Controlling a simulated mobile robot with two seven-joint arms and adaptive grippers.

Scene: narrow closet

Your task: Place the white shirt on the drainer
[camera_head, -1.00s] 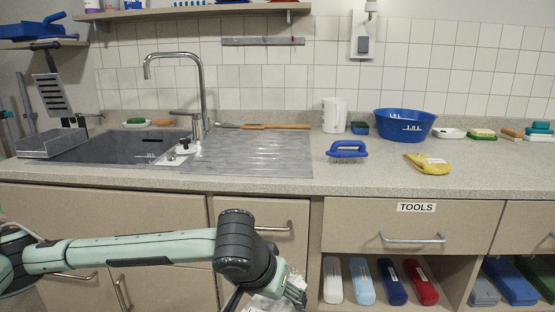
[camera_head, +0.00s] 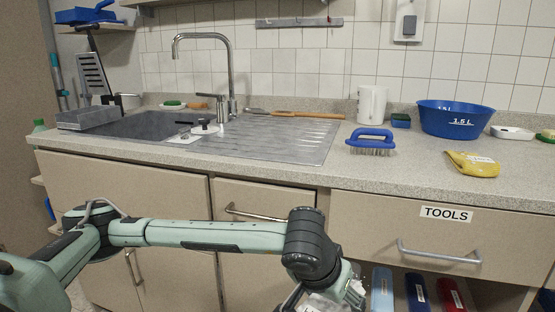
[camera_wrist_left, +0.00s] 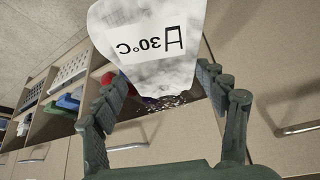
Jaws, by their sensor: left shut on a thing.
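The white shirt (camera_wrist_left: 150,25) shows large in the left wrist view as a pale, crumpled piece with a "30°C" print. My left gripper (camera_wrist_left: 162,92) is shut on it, its dark fingers on either side. In the head view only a bit of the shirt (camera_head: 322,303) shows at the bottom edge, with the gripper mostly cut off. The gripper hangs in front of the cupboards, below the counter top. The drainer (camera_head: 270,140) is the ribbed steel board right of the sink, above and left of the gripper. My right gripper is not in view.
The sink (camera_head: 150,126) and tap (camera_head: 231,75) are left of the drainer. A wooden-handled tool (camera_head: 308,115) lies along its back edge. The drainer's middle is clear.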

